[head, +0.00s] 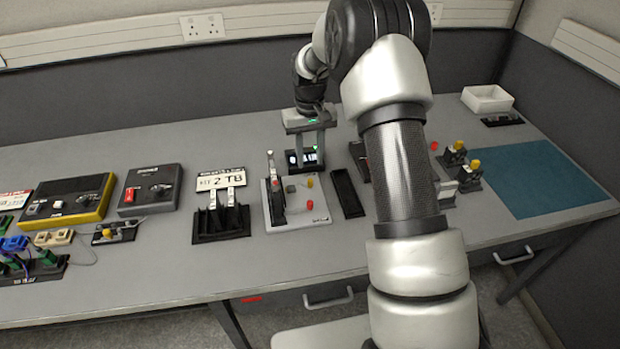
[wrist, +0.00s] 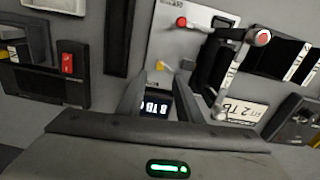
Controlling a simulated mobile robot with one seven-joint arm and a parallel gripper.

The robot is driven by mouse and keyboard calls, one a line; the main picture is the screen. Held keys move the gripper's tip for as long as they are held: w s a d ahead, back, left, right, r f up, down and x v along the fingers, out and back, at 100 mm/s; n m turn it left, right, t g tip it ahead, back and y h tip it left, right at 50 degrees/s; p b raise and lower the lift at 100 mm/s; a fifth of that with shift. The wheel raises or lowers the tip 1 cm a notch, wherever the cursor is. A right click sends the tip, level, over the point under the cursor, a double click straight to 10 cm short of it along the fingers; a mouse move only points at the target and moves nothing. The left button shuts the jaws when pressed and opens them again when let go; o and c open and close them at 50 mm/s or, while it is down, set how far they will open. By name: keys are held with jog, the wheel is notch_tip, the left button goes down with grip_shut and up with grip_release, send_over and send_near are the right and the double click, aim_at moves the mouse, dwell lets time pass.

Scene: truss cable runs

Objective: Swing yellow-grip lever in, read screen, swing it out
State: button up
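A light grey plate (head: 297,221) on the bench carries a small yellow grip (head: 309,183), a red grip (head: 310,204) and a taller upright part with a red piece on a dark base (head: 276,205). The yellow grip also shows in the wrist view (wrist: 160,65), just ahead of my fingers. A small dark screen (wrist: 154,106) with bright characters shows between my fingers in the wrist view. I cannot read its characters surely. My gripper (head: 310,150) points down behind the plate, its fingers apart. Whether they touch anything is unclear. My grip holds nothing visible.
A dark stand with a plate sign (head: 220,181) stands left of the grey plate, and a black tray (head: 347,193) right of it. Control boxes (head: 150,189) lie farther left. A blue mat (head: 545,180) and white bin (head: 487,99) are at the right. My arm hides part of the bench.

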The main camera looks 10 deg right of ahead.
aim_at(310, 180)
notch_tip(310, 180, down, 9)
jog(key=shift+r, duration=0.2)
